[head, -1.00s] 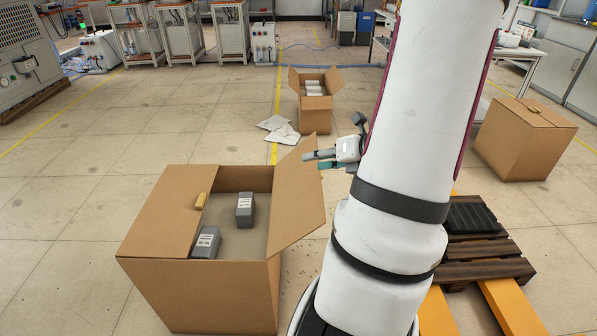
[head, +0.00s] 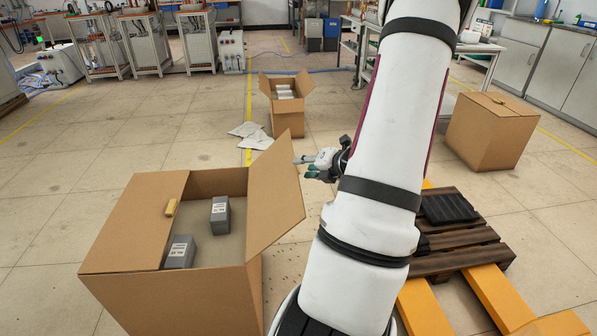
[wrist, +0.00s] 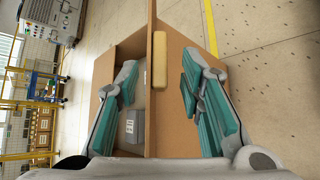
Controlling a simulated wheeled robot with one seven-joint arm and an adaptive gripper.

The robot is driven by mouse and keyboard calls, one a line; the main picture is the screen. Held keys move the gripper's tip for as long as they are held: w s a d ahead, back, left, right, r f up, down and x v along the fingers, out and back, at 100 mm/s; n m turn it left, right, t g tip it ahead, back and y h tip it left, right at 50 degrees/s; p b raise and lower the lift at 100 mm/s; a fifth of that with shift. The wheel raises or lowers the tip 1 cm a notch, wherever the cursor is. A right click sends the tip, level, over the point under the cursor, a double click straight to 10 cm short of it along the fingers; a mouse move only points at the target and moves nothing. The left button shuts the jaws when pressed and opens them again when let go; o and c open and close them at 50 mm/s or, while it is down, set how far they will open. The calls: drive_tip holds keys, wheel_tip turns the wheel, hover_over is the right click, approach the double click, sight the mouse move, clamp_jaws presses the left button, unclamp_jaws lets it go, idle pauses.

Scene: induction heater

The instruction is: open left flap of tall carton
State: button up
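The large front carton (head: 190,300) stands at lower left in the head view. Its left flap (head: 138,220) lies flat over the left side, with a tan block handle (head: 171,208) near its inner edge. Its right flap (head: 275,190) is raised and leans outward. Two grey boxes (head: 220,214) (head: 180,251) show inside. My gripper (head: 303,167) is just right of the raised flap. The wrist view shows its teal fingers (wrist: 160,95) open and empty, with a tan block (wrist: 159,60) beyond, beside an upright cardboard edge; I cannot tell surely which flap carries it.
A smaller open carton (head: 288,112) stands behind, with white sheets (head: 252,136) on the floor beside it. A closed carton (head: 490,138) stands at right. A wooden pallet (head: 462,262) with a black tray (head: 446,208) lies at lower right. Floor left of the front carton is clear.

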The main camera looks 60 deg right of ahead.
sight(299, 167)
drive_tip(key=shift+b+x, duration=0.45)
drive_tip(key=shift+x, duration=1.45)
drive_tip(key=shift+c, duration=0.6)
clamp_jaws()
